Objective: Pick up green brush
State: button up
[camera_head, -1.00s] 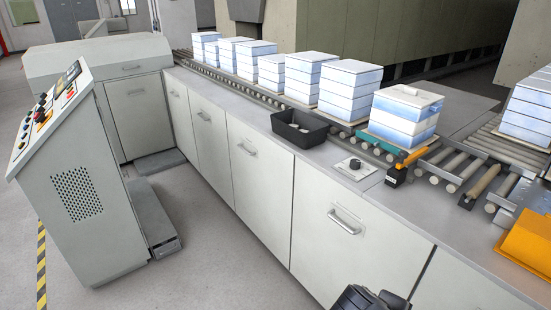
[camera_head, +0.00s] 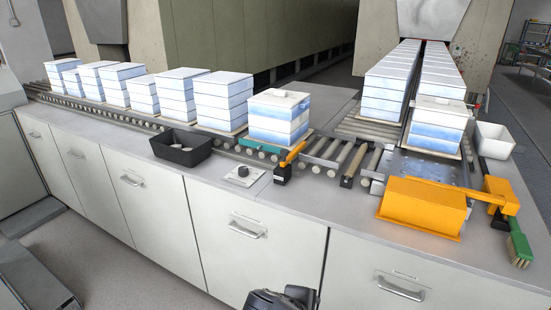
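The green brush (camera_head: 519,244) lies at the far right of the grey counter, close to its front edge. It has a green body and pale bristles. It is beside and just in front of an orange machine arm (camera_head: 500,192); I cannot tell whether they touch. A dark part of my arm (camera_head: 285,300) shows at the bottom edge, left of the brush and well apart from it. My gripper's fingers cannot be made out.
The grey counter (camera_head: 300,200) carries roller conveyors with stacks of blue-white blocks (camera_head: 280,115). An orange box (camera_head: 425,207) stands left of the brush. A black bin (camera_head: 182,148) and a white bin (camera_head: 494,140) also stand there. Cabinet doors form the front.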

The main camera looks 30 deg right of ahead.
aim_at(521, 253)
jog(key=z, duration=2.9)
